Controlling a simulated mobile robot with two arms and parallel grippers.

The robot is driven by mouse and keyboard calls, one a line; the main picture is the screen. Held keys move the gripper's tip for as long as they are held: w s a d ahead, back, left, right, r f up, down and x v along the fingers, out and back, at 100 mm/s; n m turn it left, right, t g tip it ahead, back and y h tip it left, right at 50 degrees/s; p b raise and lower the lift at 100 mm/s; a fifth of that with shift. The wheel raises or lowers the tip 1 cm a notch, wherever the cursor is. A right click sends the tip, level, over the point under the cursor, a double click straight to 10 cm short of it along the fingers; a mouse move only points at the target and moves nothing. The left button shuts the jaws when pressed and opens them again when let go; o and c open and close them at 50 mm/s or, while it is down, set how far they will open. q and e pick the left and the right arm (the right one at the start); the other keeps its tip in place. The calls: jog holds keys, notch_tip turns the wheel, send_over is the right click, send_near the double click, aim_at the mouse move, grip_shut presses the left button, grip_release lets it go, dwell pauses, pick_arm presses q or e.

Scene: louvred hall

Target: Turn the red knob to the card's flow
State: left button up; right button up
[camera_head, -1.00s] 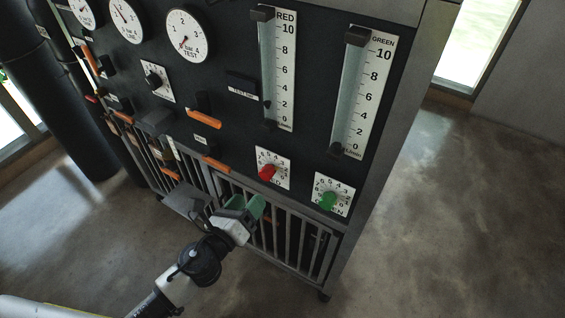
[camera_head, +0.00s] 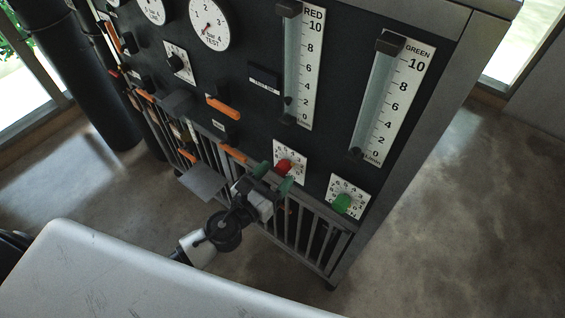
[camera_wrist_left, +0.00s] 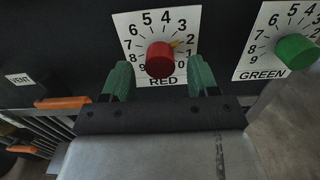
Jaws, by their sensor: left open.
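The red knob (camera_head: 283,167) sits on its white numbered dial, low on the black panel. In the left wrist view the red knob (camera_wrist_left: 160,60) has a yellowish pointer mark near the 2. My left gripper (camera_head: 274,179) is open, its green fingers on either side of the knob in the picture. In the wrist view the open fingers (camera_wrist_left: 161,80) stand left and right of the knob, with gaps showing. The RED flow tube (camera_head: 293,65) has a dark float near the 2. A dark holder (camera_head: 264,79) carries a small label; its number is unreadable. My right gripper is not in view.
The green knob (camera_head: 343,203) on its own dial is close on the right, also in the wrist view (camera_wrist_left: 296,51). Orange-handled levers (camera_head: 223,107) stick out on the left. A grey shelf (camera_head: 203,183) juts out below them. Floor right of the panel is clear.

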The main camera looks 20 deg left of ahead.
pick_arm(q)
jog(key=shift+w+d, duration=0.2)
jog(key=shift+w, duration=0.3)
jog(key=shift+x, duration=0.9)
grip_shut()
